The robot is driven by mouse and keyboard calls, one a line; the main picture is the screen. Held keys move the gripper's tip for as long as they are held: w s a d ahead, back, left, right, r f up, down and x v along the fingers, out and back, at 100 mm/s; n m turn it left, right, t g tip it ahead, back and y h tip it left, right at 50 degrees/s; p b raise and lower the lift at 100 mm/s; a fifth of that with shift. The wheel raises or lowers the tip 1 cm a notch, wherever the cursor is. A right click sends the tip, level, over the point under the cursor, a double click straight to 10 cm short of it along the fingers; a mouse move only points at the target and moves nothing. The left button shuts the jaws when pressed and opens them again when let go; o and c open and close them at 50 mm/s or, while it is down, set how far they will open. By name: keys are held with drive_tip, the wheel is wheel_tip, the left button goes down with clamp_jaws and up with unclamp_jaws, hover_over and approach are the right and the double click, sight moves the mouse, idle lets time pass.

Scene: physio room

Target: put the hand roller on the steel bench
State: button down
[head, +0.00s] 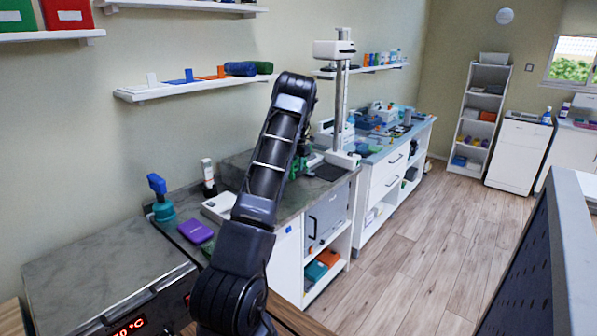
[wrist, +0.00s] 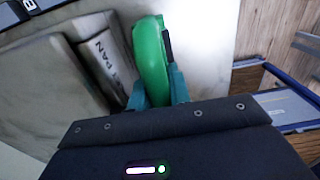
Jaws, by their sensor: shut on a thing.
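My gripper (wrist: 157,92) has teal fingers and is shut on a green rounded thing with a dark part at its right side, which I take to be the hand roller (wrist: 150,58). The roller stands up between the fingers in the wrist view, over or against a pale grey surface; I cannot tell if it touches it. In the head view my arm reaches toward a grey mottled worktop (head: 238,174), which may be the steel bench. There the gripper and roller are mostly hidden behind the arm.
A white stand with a column (head: 341,100) rises beside my arm. The wooden floor (head: 420,265) is clear at right.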

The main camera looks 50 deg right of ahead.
drive_tip(key=shift+f, duration=1.45)
drive_tip(key=shift+f, duration=0.6)
drive_tip(key=c, duration=1.3)
unclamp_jaws()
